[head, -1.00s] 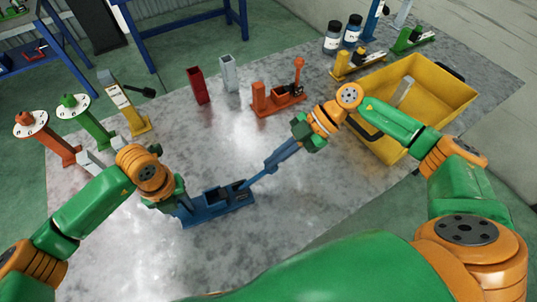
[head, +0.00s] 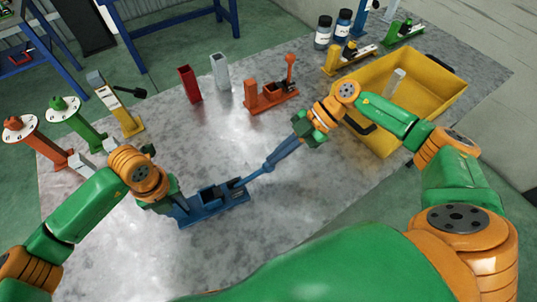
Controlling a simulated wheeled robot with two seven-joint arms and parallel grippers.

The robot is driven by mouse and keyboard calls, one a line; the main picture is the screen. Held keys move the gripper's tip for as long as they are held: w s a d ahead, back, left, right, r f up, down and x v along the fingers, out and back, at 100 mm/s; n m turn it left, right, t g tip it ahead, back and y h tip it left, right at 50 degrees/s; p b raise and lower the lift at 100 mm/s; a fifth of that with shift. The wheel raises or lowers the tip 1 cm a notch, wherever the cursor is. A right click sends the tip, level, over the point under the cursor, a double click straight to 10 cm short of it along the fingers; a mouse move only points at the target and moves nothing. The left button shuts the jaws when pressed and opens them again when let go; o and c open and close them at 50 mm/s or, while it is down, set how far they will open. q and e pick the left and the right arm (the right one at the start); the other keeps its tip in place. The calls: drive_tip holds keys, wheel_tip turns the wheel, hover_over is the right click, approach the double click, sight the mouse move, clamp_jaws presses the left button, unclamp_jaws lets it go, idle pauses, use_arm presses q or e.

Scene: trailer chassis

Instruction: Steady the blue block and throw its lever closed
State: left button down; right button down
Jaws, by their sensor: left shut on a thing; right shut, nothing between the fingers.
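The blue block (head: 222,203) lies on the table, its long base angled up to the right. My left gripper (head: 180,206) is shut on its left end; the wrist hides much of that grip. The block's blue lever (head: 257,175) leans out low beyond the right end, toward my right gripper. My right gripper (head: 272,164) is shut and empty, its fingers reaching down-left to the lever's tip. They look touching, but similar colours make contact hard to tell.
An orange lever block (head: 270,100) stands behind, near a red bin (head: 189,84) and a grey bin (head: 220,72). A yellow crate (head: 385,145) sits beneath my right forearm. Several coloured stands line the left edge. The table's front middle is clear.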

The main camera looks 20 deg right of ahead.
use_arm(q)
drive_tip(key=shift+c, duration=0.8)
unclamp_jaws()
use_arm(e)
drive_tip(key=a+r+v, duration=0.1)
drive_tip(key=v, duration=1)
drive_tip(key=shift+s+d+r, duration=0.2)
drive_tip(key=shift+s+r, duration=0.15)
drive_tip(key=shift+r, duration=0.1)
use_arm(q)
wheel_tip(320, 180, up, 8)
drive_tip(key=p, duration=0.5)
drive_tip(key=shift+f, duration=0.15)
drive_tip(key=shift+r, duration=0.2)
use_arm(e)
wheel_tip(320, 180, up, 5)
drive_tip(key=shift+r, duration=0.1)
